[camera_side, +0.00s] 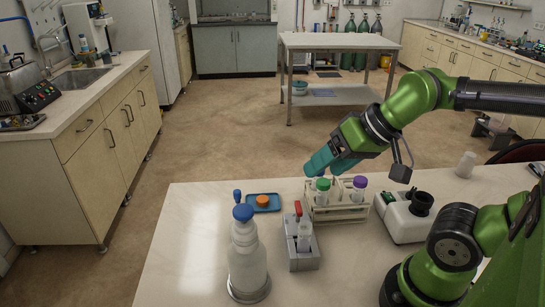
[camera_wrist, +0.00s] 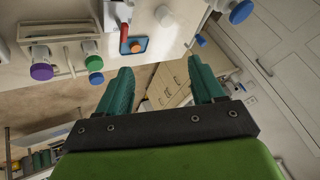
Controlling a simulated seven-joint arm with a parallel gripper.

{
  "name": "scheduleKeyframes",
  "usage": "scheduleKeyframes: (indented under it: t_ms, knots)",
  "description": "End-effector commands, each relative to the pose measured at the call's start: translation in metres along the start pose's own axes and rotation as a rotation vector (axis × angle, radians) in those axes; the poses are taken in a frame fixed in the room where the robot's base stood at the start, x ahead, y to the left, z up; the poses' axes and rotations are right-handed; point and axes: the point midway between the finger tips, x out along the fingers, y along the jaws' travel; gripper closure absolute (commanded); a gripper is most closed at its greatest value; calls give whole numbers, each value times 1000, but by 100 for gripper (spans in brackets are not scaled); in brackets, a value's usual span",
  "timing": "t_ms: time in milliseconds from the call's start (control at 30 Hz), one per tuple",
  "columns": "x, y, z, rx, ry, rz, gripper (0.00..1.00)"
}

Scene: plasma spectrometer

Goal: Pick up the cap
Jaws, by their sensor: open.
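An orange cap (camera_side: 262,200) lies on a small blue tray (camera_side: 276,207) on the white bench. In the wrist view, the orange cap (camera_wrist: 136,47) and its blue tray (camera_wrist: 146,41) show beyond the fingers. My gripper (camera_side: 327,166) has teal fingers and is above the tube rack, to the right of the orange cap and apart from it. In the wrist view, my gripper (camera_wrist: 161,66) has its two fingers spread wide with nothing between them. In the side view, the fingertips are partly hard to separate from the rack's tubes.
A wooden rack (camera_side: 340,213) holds tubes with green (camera_side: 323,184) and purple (camera_side: 360,181) caps. A grey holder (camera_side: 303,259) stands beside it. A blue-topped bottle (camera_side: 246,262) stands in front of the tray. A white device (camera_side: 402,222) is at right. The bench's left part is clear.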

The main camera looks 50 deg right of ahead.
Motion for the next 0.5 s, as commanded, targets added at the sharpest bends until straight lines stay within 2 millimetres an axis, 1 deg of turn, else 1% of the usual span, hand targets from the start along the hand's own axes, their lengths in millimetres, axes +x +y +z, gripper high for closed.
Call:
scheduleKeyframes:
  t_ms: [100,167,233,367,500]
  knots:
    - [3,1,1,1,-14,5,32]
    - [10,3,3,7,-42,16,32]
    - [18,3,-2,15,-76,31,32]
    - [40,3,-27,36,-159,76,32]
    - [69,4,-62,60,-252,138,32]
